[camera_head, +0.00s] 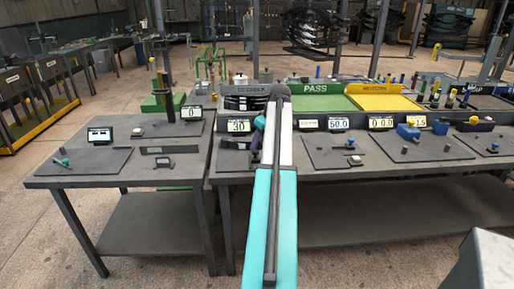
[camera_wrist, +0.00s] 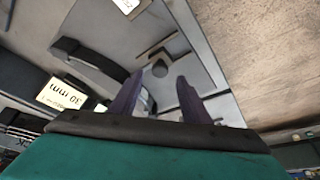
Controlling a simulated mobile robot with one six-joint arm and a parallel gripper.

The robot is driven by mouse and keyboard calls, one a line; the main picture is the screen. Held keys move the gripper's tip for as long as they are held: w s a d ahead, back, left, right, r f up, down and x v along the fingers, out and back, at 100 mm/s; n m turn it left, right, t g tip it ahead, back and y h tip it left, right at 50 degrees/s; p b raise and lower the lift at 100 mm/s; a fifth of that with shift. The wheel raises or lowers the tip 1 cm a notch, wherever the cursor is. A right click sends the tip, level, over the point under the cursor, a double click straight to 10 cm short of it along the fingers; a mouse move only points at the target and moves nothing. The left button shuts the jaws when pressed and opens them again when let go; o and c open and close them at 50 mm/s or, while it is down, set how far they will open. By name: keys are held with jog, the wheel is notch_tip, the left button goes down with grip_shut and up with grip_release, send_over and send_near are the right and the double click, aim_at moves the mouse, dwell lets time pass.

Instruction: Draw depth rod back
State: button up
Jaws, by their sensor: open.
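My gripper (camera_wrist: 158,92) shows in the wrist view with two purple fingers spread apart. In the head view my gripper (camera_head: 254,147) is mostly hidden behind my own arm, over the left end of the long bench. A small light-grey metal part (camera_wrist: 147,100) shows between and beyond the fingers, and a dark round knob (camera_wrist: 160,69) lies just past the fingertips. I cannot tell which of these is the depth rod, or whether a finger touches either. A display reading 30 mm (camera_wrist: 60,94) stands beside a dark curved bar (camera_wrist: 92,62); the display also shows in the head view (camera_head: 238,125).
The long bench (camera_head: 400,180) carries other gauge stations with displays to the right. A green PASS tray (camera_head: 315,88) and a yellow tray (camera_head: 385,103) stand behind. A separate table (camera_head: 85,182) stands left across a narrow gap.

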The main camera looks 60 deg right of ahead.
aim_at(257, 152)
jog(key=shift+x, duration=2)
grip_shut()
